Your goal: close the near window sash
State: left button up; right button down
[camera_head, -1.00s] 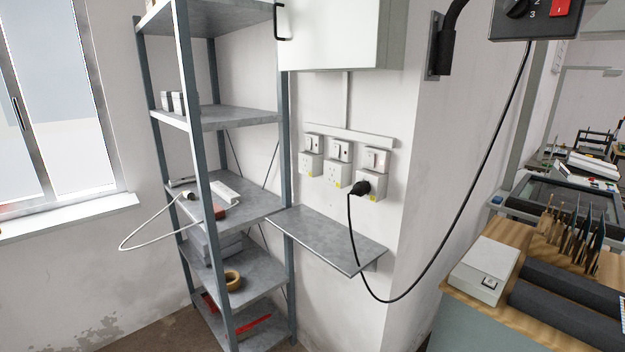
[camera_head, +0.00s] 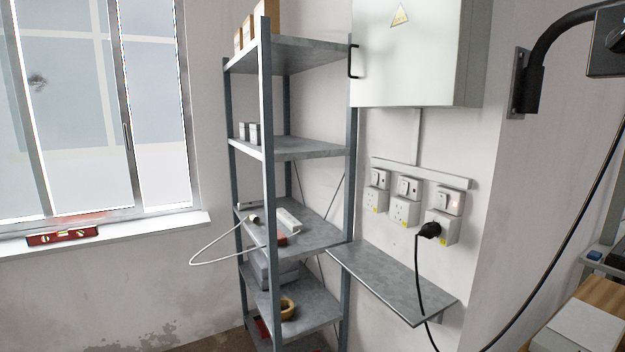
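The window (camera_head: 95,110) is at the left of the head view, with its left part cut off by the picture edge. A sash with a grey frame and a dark upright handle (camera_head: 128,150) stands toward its right side. A bright strip (camera_head: 163,110) lies between that sash's right stile and the right window jamb. I cannot tell for certain how far the sash is open. Neither of my grippers shows in this view.
A red spirit level (camera_head: 62,236) lies on the white sill (camera_head: 150,228). A metal shelf rack (camera_head: 300,146) stands right of the window, with a white cable (camera_head: 215,243) looping out. A small wall shelf (camera_head: 395,280) juts out below the sockets (camera_head: 407,200). A black cable hangs there.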

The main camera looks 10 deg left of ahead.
aim_at(112, 7)
jog(key=u, duration=1.95)
jog(key=i, duration=1.15)
jog(key=i+l, duration=0.1)
jog(key=i, duration=1)
jog(key=i+u, duration=0.1)
jog(key=i, duration=1.05)
